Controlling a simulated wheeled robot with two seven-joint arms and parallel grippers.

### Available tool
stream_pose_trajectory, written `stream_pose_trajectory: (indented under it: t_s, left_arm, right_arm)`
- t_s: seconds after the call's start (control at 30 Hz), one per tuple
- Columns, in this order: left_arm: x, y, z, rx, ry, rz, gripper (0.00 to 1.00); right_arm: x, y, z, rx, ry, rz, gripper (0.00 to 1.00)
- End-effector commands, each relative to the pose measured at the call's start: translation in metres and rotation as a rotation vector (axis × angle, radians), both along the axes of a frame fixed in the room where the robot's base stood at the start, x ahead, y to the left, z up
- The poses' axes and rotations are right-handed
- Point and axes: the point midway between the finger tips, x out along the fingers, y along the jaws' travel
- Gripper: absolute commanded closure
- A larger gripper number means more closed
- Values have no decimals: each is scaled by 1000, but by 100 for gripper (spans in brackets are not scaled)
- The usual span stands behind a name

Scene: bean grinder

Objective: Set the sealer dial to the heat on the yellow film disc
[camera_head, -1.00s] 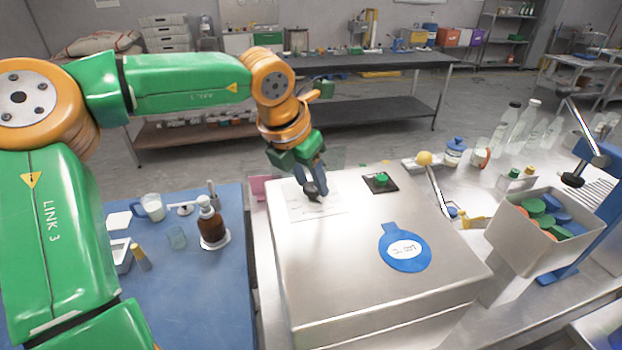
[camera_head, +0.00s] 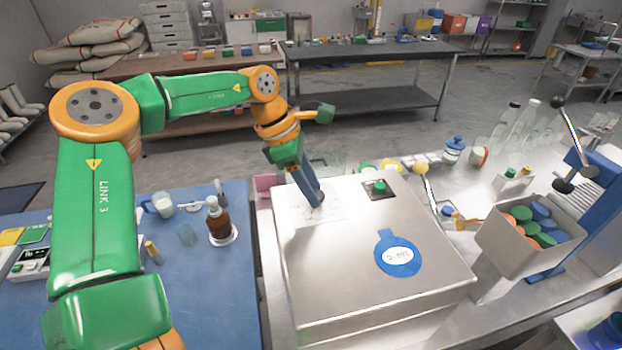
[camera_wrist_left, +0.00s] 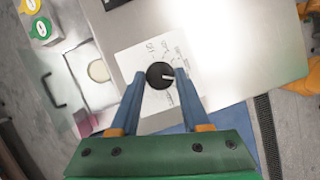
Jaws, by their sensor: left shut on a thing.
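The sealer (camera_head: 350,270) is a silver metal box on the bench. Its black round dial (camera_wrist_left: 160,75) sits on a white printed sheet (camera_wrist_left: 140,55); the white mark on the dial points right in the left wrist view. The print is too small to read. My left gripper (camera_wrist_left: 161,78) is shut on the dial, a finger on each side. In the head view the left gripper (camera_head: 318,202) comes down onto the sealer's far left part and hides most of the dial. My right gripper is out of view.
A blue disc (camera_head: 397,258) with a white label and a green button (camera_head: 379,186) are on the sealer top. A bin of coloured discs (camera_head: 530,225) stands at right by a blue lever press (camera_head: 590,190). A brown bottle (camera_head: 219,222) stands on the blue mat at left.

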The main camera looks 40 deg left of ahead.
Motion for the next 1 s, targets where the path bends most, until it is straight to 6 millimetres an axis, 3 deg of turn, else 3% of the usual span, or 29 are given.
stream_pose_trajectory:
  t_s: [0.5, 1.0]
  left_arm:
    - [4, 1, 1, 2, -1, -400, 100]
    - [4, 1, 0, 2, 0, -537, 100]
  right_arm:
    - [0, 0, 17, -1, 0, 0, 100]
    - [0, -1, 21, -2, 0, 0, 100]
